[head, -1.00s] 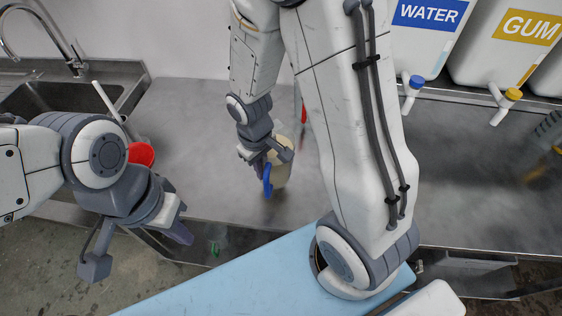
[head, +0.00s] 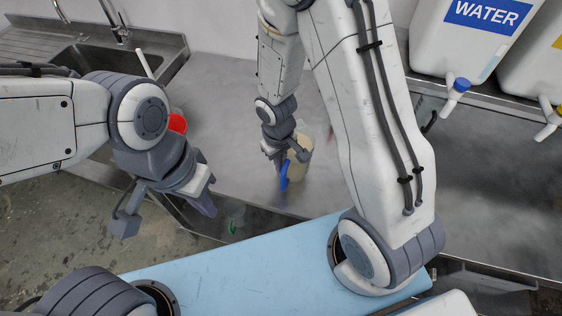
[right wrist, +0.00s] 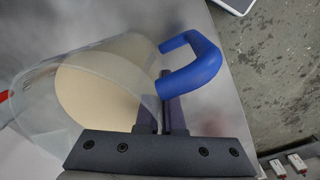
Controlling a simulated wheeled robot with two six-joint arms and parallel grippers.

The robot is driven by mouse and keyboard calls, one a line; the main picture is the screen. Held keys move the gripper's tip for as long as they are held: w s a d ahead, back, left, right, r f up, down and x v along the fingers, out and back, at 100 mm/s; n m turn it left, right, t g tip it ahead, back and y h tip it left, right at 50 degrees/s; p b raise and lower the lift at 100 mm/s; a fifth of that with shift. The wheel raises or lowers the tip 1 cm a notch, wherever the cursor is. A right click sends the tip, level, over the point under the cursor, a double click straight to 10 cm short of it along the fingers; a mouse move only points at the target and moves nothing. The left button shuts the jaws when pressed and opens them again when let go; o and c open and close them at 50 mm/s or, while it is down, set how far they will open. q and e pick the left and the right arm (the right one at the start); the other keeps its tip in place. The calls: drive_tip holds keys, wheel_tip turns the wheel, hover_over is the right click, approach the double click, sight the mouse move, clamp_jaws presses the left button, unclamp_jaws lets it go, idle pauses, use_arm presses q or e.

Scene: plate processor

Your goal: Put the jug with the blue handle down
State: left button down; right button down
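The jug with the blue handle (head: 304,160) is pale, with cream contents, and is near the front edge of the steel counter. In the right wrist view its clear wall and cream contents (right wrist: 105,90) fill the left, and the blue handle (right wrist: 195,65) is at centre. Whether the base touches the counter cannot be told. My left gripper (head: 202,202) hangs empty before the counter edge; its finger gap is unclear.
A sink (head: 85,62) with a tap is at the back left. A red container (head: 177,123) stands near it, partly hidden by my left arm. A white WATER tank (head: 478,35) with a blue tap is at the back right. The counter between sink and jug is clear.

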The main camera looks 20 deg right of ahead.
drive_tip(key=c, duration=1)
unclamp_jaws()
drive_tip(key=shift+f, duration=0.1)
drive_tip(key=shift+c, duration=0.2)
drive_tip(key=shift+r, duration=0.45)
wheel_tip(320, 180, up, 11)
drive_tip(key=s+a+r+n, duration=0.1)
drive_tip(key=s+a+r, duration=0.1)
drive_tip(key=s, duration=0.3)
drive_tip(key=s+a+r+n+y+b, duration=0.1)
drive_tip(key=s+a+r, duration=0.1)
drive_tip(key=s, duration=0.3)
drive_tip(key=s+a+r+n, duration=0.1)
drive_tip(key=s+a+r, duration=0.1)
drive_tip(key=s+a, duration=0.2)
drive_tip(key=shift+s+a+r+y, duration=0.15)
drive_tip(key=shift+s+y, duration=0.15)
drive_tip(key=shift+s, duration=0.65)
